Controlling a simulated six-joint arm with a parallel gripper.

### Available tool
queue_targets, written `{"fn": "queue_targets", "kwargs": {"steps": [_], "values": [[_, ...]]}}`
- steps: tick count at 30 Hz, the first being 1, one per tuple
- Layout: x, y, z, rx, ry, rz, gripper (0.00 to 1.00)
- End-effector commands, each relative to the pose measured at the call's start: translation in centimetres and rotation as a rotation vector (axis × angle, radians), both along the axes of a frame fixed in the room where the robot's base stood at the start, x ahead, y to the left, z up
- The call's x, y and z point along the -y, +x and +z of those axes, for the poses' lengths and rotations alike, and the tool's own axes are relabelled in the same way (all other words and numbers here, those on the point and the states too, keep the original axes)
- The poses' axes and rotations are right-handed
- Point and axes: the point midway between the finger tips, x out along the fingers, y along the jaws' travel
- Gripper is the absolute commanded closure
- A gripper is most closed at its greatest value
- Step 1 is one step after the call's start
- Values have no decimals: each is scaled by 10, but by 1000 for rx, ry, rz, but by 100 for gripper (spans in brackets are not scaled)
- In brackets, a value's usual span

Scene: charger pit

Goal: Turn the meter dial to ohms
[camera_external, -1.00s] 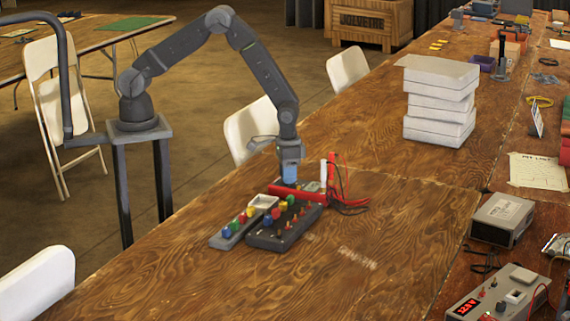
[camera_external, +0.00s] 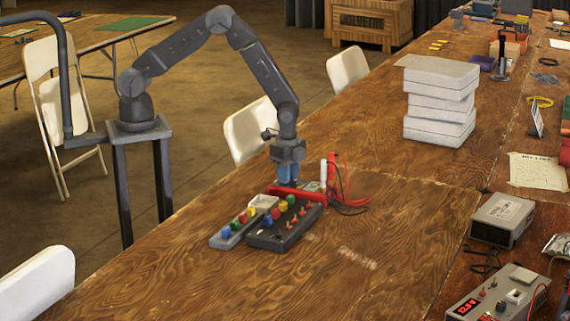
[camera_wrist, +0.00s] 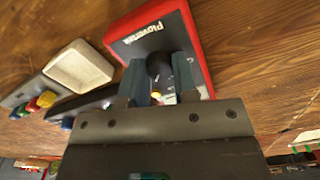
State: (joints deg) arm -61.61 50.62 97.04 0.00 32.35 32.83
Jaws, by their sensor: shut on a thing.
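The meter (camera_wrist: 128,46) has a red case and a dark grey face with "Ploverek" lettering. In the external view the red meter (camera_external: 313,195) lies on the wooden table, partly hidden by my gripper. Its dial (camera_wrist: 160,68) is a round black knob, seen between my blue-grey fingers in the wrist view. My gripper (camera_wrist: 160,82) is shut on the dial, one finger on each side. In the external view my gripper (camera_external: 290,183) points down over the meter. The dial's pointer and its markings cannot be read.
A black board with coloured knobs and posts (camera_external: 284,236) stands just in front of the meter. A grey strip with coloured caps (camera_external: 233,232) and a pale tray (camera_wrist: 78,66) are beside it. Red and white uprights and black leads (camera_external: 347,205) lie right of the meter. White boxes (camera_external: 438,105) stand farther back.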

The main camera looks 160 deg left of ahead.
Motion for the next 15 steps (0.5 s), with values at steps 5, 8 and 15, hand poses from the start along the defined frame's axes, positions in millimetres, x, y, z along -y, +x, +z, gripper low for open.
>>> {"fn": "queue_targets", "kwargs": {"steps": [5, 8, 15], "values": [[0, 0, 0, 0, 1, -118, 96], [0, 0, 0, 0, 1, -168, 96], [0, 0, 0, 0, 1, -238, 96]]}}
